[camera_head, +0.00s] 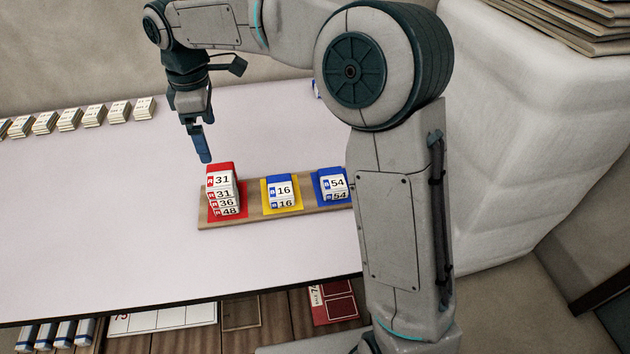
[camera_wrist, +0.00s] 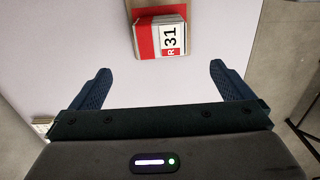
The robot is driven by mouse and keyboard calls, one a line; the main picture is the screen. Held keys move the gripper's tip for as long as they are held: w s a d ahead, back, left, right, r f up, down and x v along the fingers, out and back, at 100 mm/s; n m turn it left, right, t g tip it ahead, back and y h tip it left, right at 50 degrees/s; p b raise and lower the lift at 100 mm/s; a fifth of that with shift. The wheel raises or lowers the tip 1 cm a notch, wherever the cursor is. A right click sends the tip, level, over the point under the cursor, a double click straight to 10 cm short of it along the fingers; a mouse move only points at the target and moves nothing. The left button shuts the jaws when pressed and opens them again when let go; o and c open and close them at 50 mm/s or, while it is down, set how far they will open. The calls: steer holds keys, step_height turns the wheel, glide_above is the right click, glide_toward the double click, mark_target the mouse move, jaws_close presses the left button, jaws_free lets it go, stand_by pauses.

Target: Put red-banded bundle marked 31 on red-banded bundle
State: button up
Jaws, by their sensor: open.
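The red-banded bundle marked 31 (camera_head: 221,179) lies on top of the red-banded stack at the left end of a wooden board. Below it in the stack show red-banded bundles marked 31, 36 and 48 (camera_head: 229,211). My gripper (camera_head: 204,157) is above and just left of the stack, apart from it. In the wrist view my gripper (camera_wrist: 160,85) is open with nothing between its fingers. The top bundle marked 31 (camera_wrist: 165,38) shows beyond the fingertips, a little right of centre.
On the wooden board (camera_head: 247,216), blue bundles marked 16 (camera_head: 283,190) lie on a yellow patch, and blue bundles marked 54 (camera_head: 333,184) lie at the right, partly behind my arm. Several pale bundles (camera_head: 94,114) line the back left. The table's left part is clear.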

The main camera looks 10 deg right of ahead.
steer(key=s+d+f+m+t, duration=0.1)
steer(key=s+d+f+m, duration=0.2)
steer(key=s+d+m, duration=0.6)
steer(key=s+d+f+m+t, duration=0.1)
steer(key=s+d+f+m, duration=0.2)
steer(key=s+d+m, duration=0.6)
steer(key=s+d, duration=0.3)
steer(key=d, duration=0.4)
steer(key=shift+d+f, duration=0.35)
steer(key=shift+f, duration=0.05)
